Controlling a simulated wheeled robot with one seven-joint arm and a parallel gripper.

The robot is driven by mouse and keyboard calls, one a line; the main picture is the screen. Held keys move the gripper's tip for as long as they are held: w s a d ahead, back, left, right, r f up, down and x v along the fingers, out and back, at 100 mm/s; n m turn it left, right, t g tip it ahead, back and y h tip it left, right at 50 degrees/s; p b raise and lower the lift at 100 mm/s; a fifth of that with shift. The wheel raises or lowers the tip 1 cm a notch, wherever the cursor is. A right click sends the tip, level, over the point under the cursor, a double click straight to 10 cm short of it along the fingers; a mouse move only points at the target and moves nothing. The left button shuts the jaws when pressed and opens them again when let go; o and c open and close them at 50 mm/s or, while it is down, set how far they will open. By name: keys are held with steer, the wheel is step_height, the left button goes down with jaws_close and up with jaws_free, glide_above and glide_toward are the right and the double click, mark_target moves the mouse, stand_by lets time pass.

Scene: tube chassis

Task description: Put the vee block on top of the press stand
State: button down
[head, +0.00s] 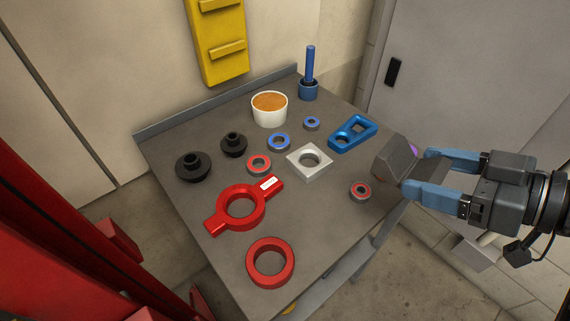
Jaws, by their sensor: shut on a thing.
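The vee block is a dark grey angular block (394,157) at the right edge of the workbench. My gripper (416,171), with two blue fingers, reaches in from the right and is shut on it. The block is tilted and appears held above the bench edge; its far side and any groove are hidden. No part is labelled as the press stand. A silver square block with a round hole (296,163), left of the held block, may be it; its top is bare and I cannot tell for sure.

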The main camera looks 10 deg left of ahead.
steer(key=shift+s+n+g+y+b, duration=0.7)
steer(key=shift+s+n+g+b, duration=0.55)
steer(key=shift+s, duration=0.9)
glide_above(332, 224)
step_height(332, 224, down, 7)
steer(key=shift+f, duration=2.05)
steer(key=shift+f, duration=0.2)
jaws_free()
steer(key=shift+g, duration=0.25)
steer(key=shift+r, duration=0.15)
steer(key=v, duration=1.2)
